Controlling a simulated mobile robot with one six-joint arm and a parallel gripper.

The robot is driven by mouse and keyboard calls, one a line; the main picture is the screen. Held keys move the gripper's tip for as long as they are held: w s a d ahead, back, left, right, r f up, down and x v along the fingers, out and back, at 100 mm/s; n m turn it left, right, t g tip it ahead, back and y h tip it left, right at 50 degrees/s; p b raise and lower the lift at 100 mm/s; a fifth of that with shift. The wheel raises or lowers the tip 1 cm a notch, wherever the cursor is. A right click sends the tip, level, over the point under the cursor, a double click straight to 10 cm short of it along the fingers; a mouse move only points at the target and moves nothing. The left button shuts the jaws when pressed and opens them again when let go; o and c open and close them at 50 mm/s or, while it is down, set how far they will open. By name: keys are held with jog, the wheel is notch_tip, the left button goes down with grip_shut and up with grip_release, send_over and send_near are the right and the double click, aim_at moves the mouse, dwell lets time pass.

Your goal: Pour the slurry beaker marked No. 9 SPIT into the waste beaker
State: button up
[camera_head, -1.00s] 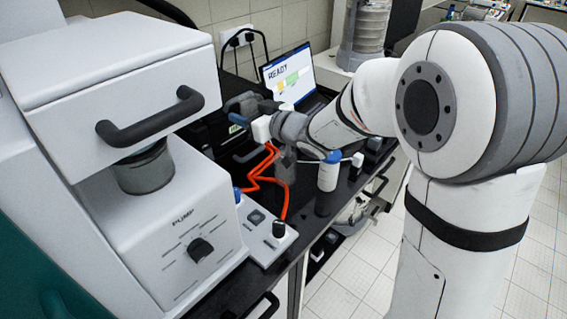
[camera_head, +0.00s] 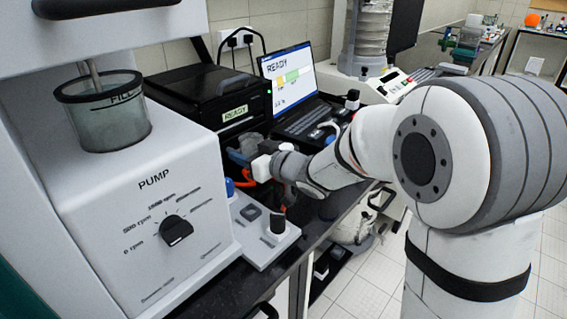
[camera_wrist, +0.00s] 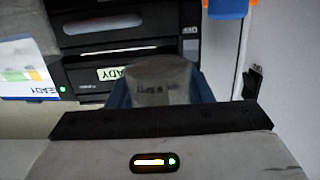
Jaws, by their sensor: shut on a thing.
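My gripper (camera_head: 247,152) is in front of the black printer, beside the pump machine's right side. In the wrist view its blue fingers (camera_wrist: 120,92) are shut on a translucent grey beaker (camera_wrist: 158,82). Faint dark marking shows on the beaker, too blurred to read. In the head view the held beaker (camera_head: 250,143) is small and partly hidden by the gripper, and I cannot tell its tilt. A clear beaker marked FILL (camera_head: 108,118) with greyish contents sits in the pump machine (camera_head: 160,225) at left. I cannot identify the waste beaker.
The black printer (camera_head: 190,90) with a READY label and an open laptop (camera_head: 292,85) stand behind my gripper. A white control box (camera_head: 262,235) with a black knob and an orange-red cable (camera_head: 246,178) lie near it. A sieve column (camera_head: 367,40) stands farther back.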

jog(key=shift+f+b, duration=0.45)
jog(key=shift+f, duration=0.45)
jog(key=shift+r, duration=0.15)
